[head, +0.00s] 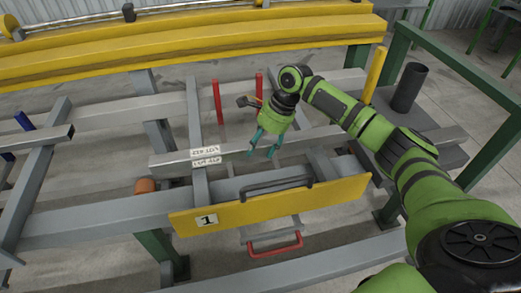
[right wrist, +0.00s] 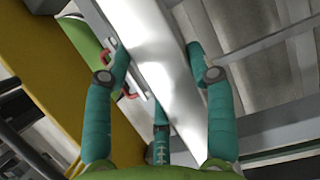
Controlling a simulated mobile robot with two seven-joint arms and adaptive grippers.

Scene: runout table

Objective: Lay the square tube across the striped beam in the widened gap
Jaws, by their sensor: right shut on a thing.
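A long grey square tube (head: 225,150) with two white labels near its left part lies roughly level across the grey cross beams of the table. My right gripper (head: 263,150) comes down over it from above, its teal fingers on either side of the tube, right of the labels. In the right wrist view the bright tube (right wrist: 165,75) runs diagonally between the fingers of this gripper (right wrist: 160,58), which is shut on it. I cannot make out stripes on any beam. My left gripper is not in view.
Two red posts (head: 217,102) stand behind the tube. A yellow plate marked 1 (head: 270,205) with a dark handle is in front. A yellow beam (head: 200,45) spans the back. A dark cylinder (head: 409,88) and yellow post (head: 375,75) stand at right.

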